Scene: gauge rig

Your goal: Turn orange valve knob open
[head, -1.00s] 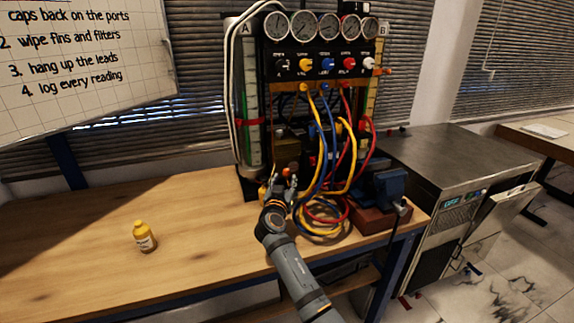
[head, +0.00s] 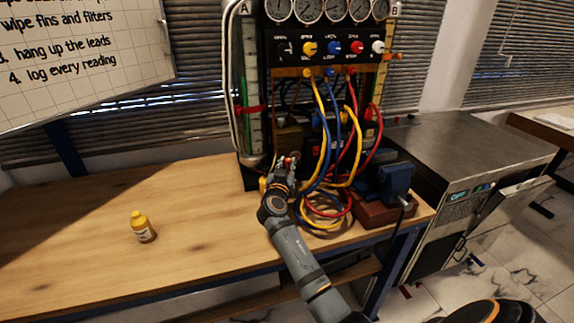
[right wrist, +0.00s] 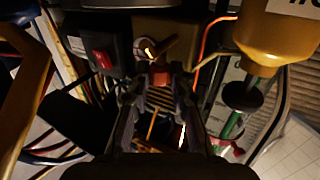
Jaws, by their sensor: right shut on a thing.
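My right gripper (head: 286,163) is at the foot of the gauge rig, in front of a brass-coloured block (head: 289,138). The knob looks tilted, with a bright orange edge. My left gripper is not in view.
Yellow, blue and red hoses (head: 335,130) hang close to the right of my gripper and coil on the bench. A blue vice (head: 385,182) stands further right. A yellow bottle (head: 142,227) stands on the open left bench. A red switch (right wrist: 103,60) sits beside the block.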

